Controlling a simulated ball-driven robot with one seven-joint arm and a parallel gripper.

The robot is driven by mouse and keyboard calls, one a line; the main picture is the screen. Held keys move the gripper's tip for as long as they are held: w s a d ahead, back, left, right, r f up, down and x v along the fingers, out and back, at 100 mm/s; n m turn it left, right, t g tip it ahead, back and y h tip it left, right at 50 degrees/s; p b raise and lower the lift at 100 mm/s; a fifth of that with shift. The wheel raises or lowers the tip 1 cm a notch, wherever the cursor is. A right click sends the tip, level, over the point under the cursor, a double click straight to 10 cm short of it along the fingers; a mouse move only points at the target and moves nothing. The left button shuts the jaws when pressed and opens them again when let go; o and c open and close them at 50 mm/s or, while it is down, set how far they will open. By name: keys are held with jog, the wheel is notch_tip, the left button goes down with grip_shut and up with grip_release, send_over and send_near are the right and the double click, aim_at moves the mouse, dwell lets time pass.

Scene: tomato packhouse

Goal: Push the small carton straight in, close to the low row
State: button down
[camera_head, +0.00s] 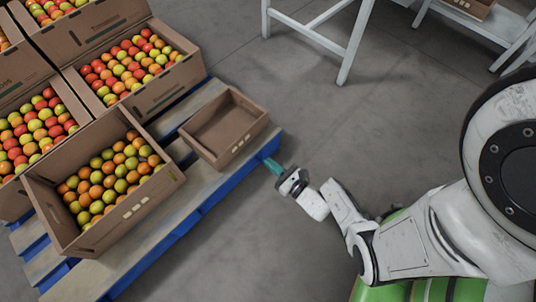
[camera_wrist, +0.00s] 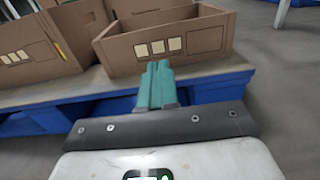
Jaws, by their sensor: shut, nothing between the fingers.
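The small carton (camera_head: 238,146) is an empty, open-topped brown box at the front right corner of the pallet. In the wrist view its near wall (camera_wrist: 190,46), with pale square labels, faces my gripper. My gripper (camera_head: 273,165) has teal fingers, pressed together with nothing between them. It is just off the pallet's edge, in front of the carton. In the wrist view the fingertips (camera_wrist: 158,66) overlap the carton's lower wall; I cannot tell whether they touch it. The low row of tomato cartons (camera_head: 179,187) stands to the left, with bare pallet between it and the small carton.
The wooden pallet (camera_head: 191,216) has blue sides and carries several tomato-filled cartons, stacked higher at the back left. A white table frame (camera_head: 350,50) stands at the back. The grey floor in front of the pallet is clear.

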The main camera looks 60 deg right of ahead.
aim_at(242, 139)
jog(key=b+x, duration=0.3)
jog(key=x, duration=0.8)
jog(key=shift+w, duration=0.4)
